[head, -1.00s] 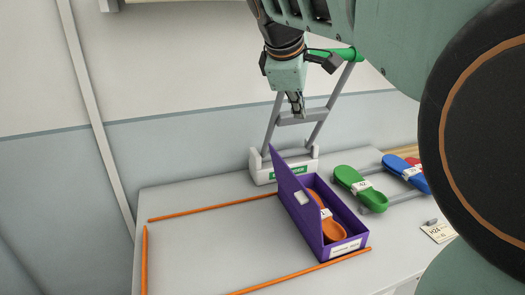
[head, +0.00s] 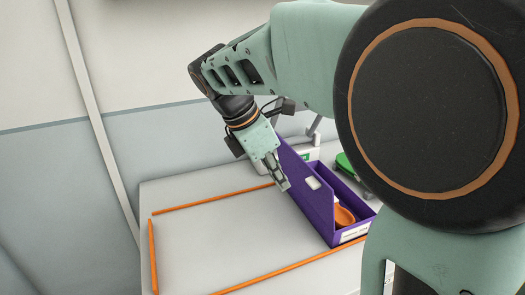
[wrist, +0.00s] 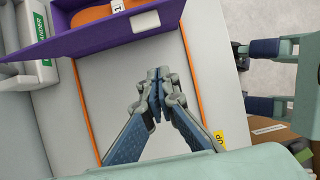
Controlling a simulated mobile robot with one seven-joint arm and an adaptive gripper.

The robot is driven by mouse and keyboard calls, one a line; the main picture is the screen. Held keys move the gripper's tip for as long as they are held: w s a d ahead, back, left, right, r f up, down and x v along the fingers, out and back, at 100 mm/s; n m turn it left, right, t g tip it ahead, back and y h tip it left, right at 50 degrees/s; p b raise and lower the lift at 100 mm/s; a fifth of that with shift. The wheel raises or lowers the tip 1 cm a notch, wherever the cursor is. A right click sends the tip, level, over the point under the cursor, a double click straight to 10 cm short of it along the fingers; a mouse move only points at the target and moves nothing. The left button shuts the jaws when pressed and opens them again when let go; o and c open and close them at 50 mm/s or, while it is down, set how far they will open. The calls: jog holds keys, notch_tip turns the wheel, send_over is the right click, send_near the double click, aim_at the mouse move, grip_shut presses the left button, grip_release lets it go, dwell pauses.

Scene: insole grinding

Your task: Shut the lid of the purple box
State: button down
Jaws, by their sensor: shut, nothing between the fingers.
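The purple box (head: 350,233) stands on the table with its lid (head: 306,186) raised, tilted up along the box's left side. A white label (head: 313,183) is on the lid. An orange insole (head: 343,215) lies inside the box. My gripper (head: 284,186) is shut and empty, just left of the lid on its outer side; whether it touches the lid I cannot tell. In the wrist view my closed fingertips (wrist: 156,72) are over the bare table, with the purple lid (wrist: 112,27) beyond them at the top.
Orange strips (head: 212,199) mark out a clear area of the table (head: 215,240) left of the box.

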jog(key=d, duration=0.1)
jog(key=w+d+f, duration=0.1)
jog(key=d, duration=0.1)
jog(key=d+f, duration=0.1)
jog(key=d, duration=0.1)
jog(key=shift+w+f, duration=0.1)
jog(key=shift+w, duration=0.25)
jog(key=shift+d, duration=0.15)
